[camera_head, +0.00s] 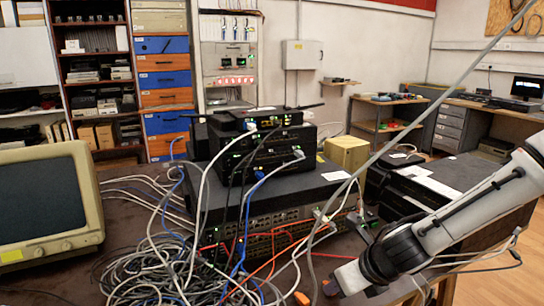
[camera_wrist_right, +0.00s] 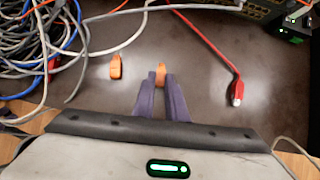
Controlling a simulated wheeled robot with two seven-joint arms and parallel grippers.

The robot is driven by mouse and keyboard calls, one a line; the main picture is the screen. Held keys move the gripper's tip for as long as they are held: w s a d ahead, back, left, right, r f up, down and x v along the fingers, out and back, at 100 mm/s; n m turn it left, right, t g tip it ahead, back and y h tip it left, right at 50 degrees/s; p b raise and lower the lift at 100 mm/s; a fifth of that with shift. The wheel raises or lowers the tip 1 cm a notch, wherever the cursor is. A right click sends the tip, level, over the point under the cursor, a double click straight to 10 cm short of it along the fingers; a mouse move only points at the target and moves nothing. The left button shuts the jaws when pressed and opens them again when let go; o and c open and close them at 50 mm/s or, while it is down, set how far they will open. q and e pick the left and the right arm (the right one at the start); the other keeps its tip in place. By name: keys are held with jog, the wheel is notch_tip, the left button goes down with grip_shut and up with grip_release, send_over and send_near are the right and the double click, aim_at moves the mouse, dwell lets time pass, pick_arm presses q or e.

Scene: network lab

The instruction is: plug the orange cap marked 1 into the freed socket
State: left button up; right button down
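Two orange caps lie at the table's front. One orange cap (camera_wrist_right: 161,75) is between the fingertips of my right gripper (camera_wrist_right: 160,78), which look closed on its sides; it also shows in the head view (camera_head: 330,289). The other orange cap (camera_wrist_right: 116,66) lies loose on the table to the left, and shows in the head view (camera_head: 301,298). No number is readable on either. My right gripper (camera_head: 340,283) is low over the table, in front of the switch stack. The rack switch (camera_head: 275,222) has rows of sockets; which one is free cannot be told. My left gripper is out of view.
A red cable (camera_wrist_right: 212,48) with a clear plug (camera_wrist_right: 236,94) lies right of the gripper. A tangle of cables (camera_head: 165,275) covers the left front. An old monitor (camera_head: 45,205) stands at left.

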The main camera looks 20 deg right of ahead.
jog(key=shift+r, duration=0.15)
jog(key=shift+r+p, duration=2.4)
jog(key=c, duration=2.4)
grip_release()
grip_shut()
notch_tip(320, 180, down, 5)
jog(key=b, duration=0.5)
jog(key=shift+f, duration=0.1)
